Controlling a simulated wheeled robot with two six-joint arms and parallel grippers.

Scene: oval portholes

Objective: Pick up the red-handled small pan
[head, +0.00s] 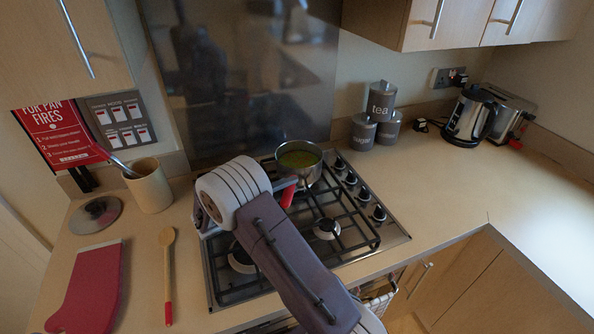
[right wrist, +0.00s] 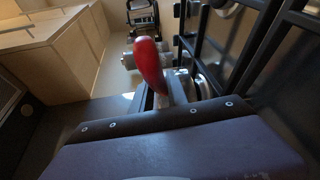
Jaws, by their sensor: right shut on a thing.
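The small pan (head: 299,160) is silver, with a red handle (head: 288,197) and yellow-green contents. In the head view it is at the back right of the gas hob (head: 360,236), upright; I cannot tell whether it touches the grate. My right gripper (head: 284,184) reaches in from the left of the handle and is shut on it. In the right wrist view the red handle (right wrist: 149,64) sticks out from the right gripper (right wrist: 166,98); the pan's bowl is not seen there. My right arm hides part of the hob. My left gripper is not in view.
A utensil pot (head: 150,187), a lid (head: 95,215), a wooden spoon (head: 167,270) and a red oven mitt (head: 88,290) are left of the hob. Grey canisters (head: 381,103), a kettle (head: 468,117) and a toaster (head: 511,115) stand at the back right. The right worktop is clear.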

